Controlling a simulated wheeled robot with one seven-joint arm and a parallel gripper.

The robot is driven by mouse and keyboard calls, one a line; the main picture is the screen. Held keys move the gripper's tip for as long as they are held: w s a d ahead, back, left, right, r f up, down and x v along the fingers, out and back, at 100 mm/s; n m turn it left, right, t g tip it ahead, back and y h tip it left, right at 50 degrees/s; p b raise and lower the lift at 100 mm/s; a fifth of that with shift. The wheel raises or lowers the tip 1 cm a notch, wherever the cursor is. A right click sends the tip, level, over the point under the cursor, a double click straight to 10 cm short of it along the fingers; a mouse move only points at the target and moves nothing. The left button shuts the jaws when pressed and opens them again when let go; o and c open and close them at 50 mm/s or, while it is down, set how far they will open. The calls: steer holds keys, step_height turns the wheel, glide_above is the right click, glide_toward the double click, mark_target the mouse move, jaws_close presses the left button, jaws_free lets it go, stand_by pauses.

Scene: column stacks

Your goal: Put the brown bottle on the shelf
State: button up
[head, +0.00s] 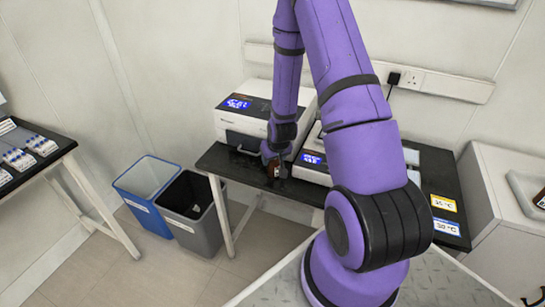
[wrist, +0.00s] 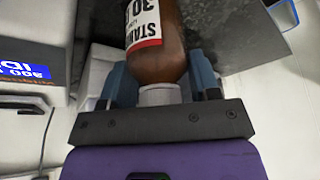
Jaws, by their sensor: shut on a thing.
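The brown bottle (wrist: 163,58) has a white label with a red band, printed with "30". It is large in the wrist view, with its pale neck or cap towards my gripper (wrist: 160,82). The blue fingers sit on either side of the bottle and are shut on it. In the head view my gripper (head: 277,163) is low over the front left of the black bench (head: 240,172), and the small brown bottle (head: 273,170) shows below it. I cannot tell whether its base touches the bench. I cannot make out a separate shelf.
White instruments with blue displays (head: 238,104) (head: 312,159) stand on the bench close to my gripper. A yellow 25 °C label (head: 444,203) and a blue 30 °C label (head: 447,227) lie at its right end. Blue (head: 146,178) and grey (head: 205,235) bins stand left.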

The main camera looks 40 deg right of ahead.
steer(key=shift+f, duration=0.1)
steer(key=o, duration=0.7)
steer(key=shift+c, duration=0.2)
steer(key=o, duration=0.4)
steer(key=shift+c, duration=0.2)
